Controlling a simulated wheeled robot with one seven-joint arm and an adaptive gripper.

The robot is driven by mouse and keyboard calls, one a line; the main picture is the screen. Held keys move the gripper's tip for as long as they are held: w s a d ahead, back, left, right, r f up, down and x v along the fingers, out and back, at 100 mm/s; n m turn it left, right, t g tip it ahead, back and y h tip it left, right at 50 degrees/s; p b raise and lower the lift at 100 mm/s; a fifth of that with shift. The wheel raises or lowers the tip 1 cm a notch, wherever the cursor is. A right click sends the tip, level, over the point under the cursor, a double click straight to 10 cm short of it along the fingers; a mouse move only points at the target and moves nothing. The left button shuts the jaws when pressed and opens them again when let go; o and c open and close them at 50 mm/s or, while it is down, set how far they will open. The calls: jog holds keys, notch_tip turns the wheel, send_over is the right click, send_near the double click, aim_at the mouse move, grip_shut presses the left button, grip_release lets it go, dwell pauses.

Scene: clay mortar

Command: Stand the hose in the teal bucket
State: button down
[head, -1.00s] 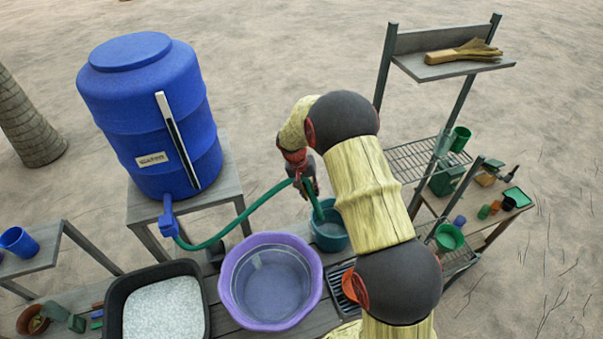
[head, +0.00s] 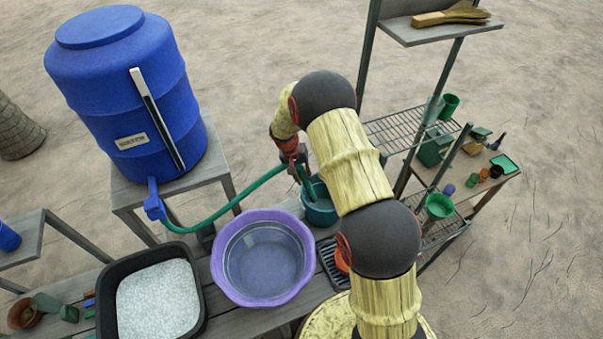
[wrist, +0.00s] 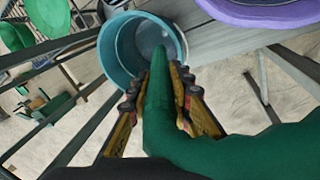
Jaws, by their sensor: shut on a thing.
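The green hose (head: 252,188) runs from the tap of the blue water tank (head: 132,100) to my gripper (head: 293,157). In the wrist view the hose (wrist: 172,125) passes between the fingers of my gripper (wrist: 157,92), which are shut on it. Its free end points down at the opening of the teal bucket (head: 322,213). In the wrist view the bucket (wrist: 112,62) lies just beyond the fingertips, and the hose tip overlaps its mouth. I cannot tell how deep the tip reaches. My arm hides part of the bucket's right side in the head view.
A purple basin (head: 228,285) stands left of the bucket on the bench, with a black tray (head: 108,300) of white grains beyond it. A metal rack with shelves (head: 400,130) stands to the right. Open sandy ground lies behind.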

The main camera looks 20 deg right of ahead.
aim_at(310, 191)
jog(key=shift+b+x, duration=3.7)
jog(key=shift+x, duration=2)
jog(key=c, duration=1.5)
grip_release()
jog(key=shift+c, duration=0.2)
jog(key=o, duration=0.8)
jog(key=shift+d+p+v, duration=0.1)
jog(key=shift+p+v, duration=0.85)
jog(key=shift+v, duration=1.8)
jog(key=shift+d+p+v, duration=0.15)
jog(key=shift+p+v, duration=0.8)
jog(key=shift+v, duration=1.75)
